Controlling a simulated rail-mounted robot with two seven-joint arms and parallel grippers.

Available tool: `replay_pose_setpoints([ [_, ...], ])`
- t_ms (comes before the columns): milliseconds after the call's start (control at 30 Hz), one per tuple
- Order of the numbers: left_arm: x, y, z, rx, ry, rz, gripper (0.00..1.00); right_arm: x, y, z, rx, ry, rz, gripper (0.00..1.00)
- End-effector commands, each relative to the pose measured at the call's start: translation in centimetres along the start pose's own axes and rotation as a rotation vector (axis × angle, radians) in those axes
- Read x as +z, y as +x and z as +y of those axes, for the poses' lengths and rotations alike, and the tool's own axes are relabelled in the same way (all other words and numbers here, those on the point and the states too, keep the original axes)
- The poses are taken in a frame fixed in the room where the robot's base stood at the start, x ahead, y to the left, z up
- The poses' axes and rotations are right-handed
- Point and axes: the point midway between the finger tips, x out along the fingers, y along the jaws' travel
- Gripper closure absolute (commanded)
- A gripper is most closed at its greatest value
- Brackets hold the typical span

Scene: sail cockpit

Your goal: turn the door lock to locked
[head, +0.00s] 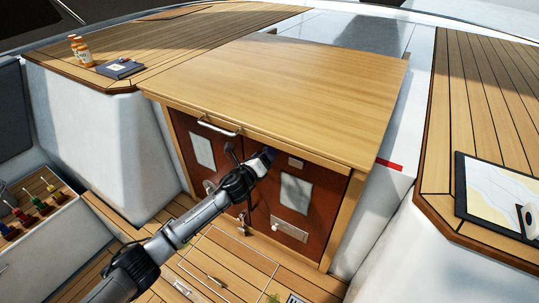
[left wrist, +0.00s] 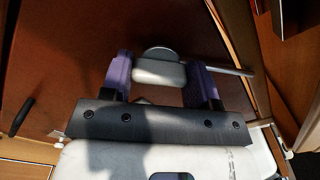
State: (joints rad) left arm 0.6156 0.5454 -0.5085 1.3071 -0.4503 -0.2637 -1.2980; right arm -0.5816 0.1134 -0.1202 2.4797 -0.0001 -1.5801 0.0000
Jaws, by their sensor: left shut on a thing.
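A cabinet with two red-brown doors stands under a wooden top; the right door (head: 317,190) has my left gripper (head: 267,155) at its upper left part. In the left wrist view, my left gripper (left wrist: 160,82) has its two purple fingers on either side of a pale, rounded lock knob (left wrist: 158,72), shut on it. A round disc shows just behind the knob, and a thin bar (left wrist: 232,70) sticks out to the right. In the head view the gripper hides the lock. I cannot tell which way the lock is turned. My right gripper is not in view.
The wooden top (head: 285,85) overhangs the doors, with a metal rail handle (head: 219,127) at its front edge. A metal plate (head: 290,230) is low on the right door. Bottles (head: 80,50) and a dark book (head: 120,68) lie at the back left; a chart (head: 495,190) lies at right.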

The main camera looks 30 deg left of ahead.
Motion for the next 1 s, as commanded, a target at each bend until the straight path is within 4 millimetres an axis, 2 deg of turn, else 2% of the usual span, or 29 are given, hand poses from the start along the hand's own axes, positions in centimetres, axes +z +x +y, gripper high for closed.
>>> replay_pose_setpoints([
  [600,0.0,0.0,-0.1,0.000,-0.570,0.000,0.87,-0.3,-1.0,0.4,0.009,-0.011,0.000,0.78],
  [1000,0.0,0.0,-0.1,-0.001,-0.814,0.001,0.87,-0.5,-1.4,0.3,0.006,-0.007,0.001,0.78],
])
